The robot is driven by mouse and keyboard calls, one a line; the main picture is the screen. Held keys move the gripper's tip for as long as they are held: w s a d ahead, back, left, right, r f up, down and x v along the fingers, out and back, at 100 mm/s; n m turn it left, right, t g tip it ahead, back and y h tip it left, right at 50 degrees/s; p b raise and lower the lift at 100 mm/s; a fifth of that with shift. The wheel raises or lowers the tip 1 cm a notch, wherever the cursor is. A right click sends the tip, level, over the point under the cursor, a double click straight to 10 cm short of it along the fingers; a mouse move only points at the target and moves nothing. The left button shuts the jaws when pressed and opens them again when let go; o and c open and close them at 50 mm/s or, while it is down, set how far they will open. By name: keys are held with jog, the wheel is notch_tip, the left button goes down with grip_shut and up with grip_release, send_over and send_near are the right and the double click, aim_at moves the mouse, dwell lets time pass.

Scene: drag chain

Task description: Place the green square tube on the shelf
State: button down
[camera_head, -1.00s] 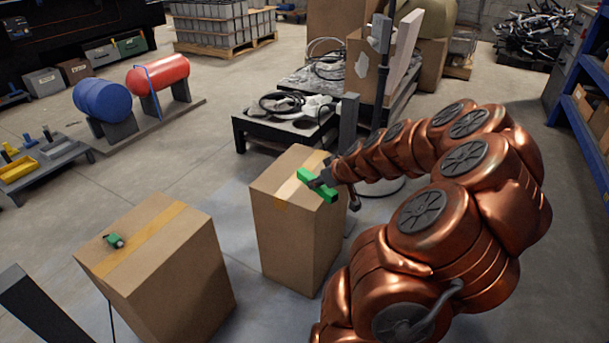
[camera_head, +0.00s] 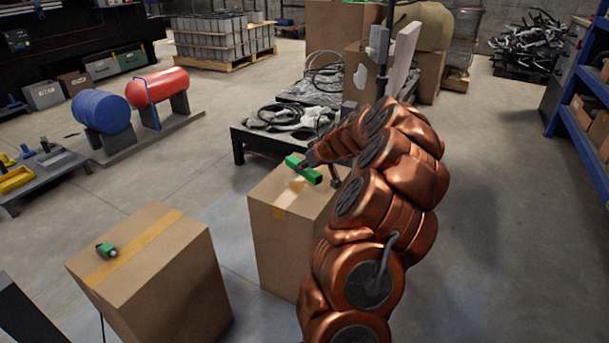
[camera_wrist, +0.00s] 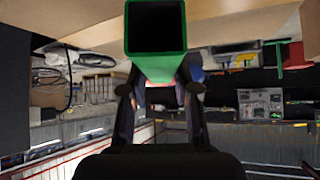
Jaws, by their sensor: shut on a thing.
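The green square tube (camera_head: 304,170) is held by my gripper (camera_head: 311,165) above the taller cardboard box in the head view. In the wrist view the tube (camera_wrist: 155,62) shows its open, dark square end toward the camera. My gripper's two fingers (camera_wrist: 160,95) are shut on the tube from both sides. A blue shelf (camera_head: 572,85) stands at the right edge of the head view; only part of it shows.
The taller cardboard box (camera_head: 283,240) is under the tube. A nearer box (camera_head: 165,285) at the left bears a small green and dark object (camera_head: 106,250). A low black table (camera_head: 262,142) with cables stands behind. The floor toward the blue shelf is clear.

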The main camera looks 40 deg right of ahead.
aim_at(304, 171)
jog(key=shift+w+d, duration=0.3)
jog(key=shift+w, duration=0.25)
jog(key=shift+f+b, duration=0.85)
jog(key=shift+f, duration=0.9)
jog(key=shift+f, duration=0.1)
jog(key=c, duration=0.9)
grip_release()
jog(key=shift+o, duration=0.2)
jog(key=shift+r, duration=0.25)
jog(key=d+p+v, duration=0.1)
jog(key=p+v, duration=0.2)
jog(key=v, duration=0.8)
jog(key=shift+s+a+r, duration=0.3)
jog(key=shift+s+a, duration=0.05)
jog(key=shift+a, duration=0.1)
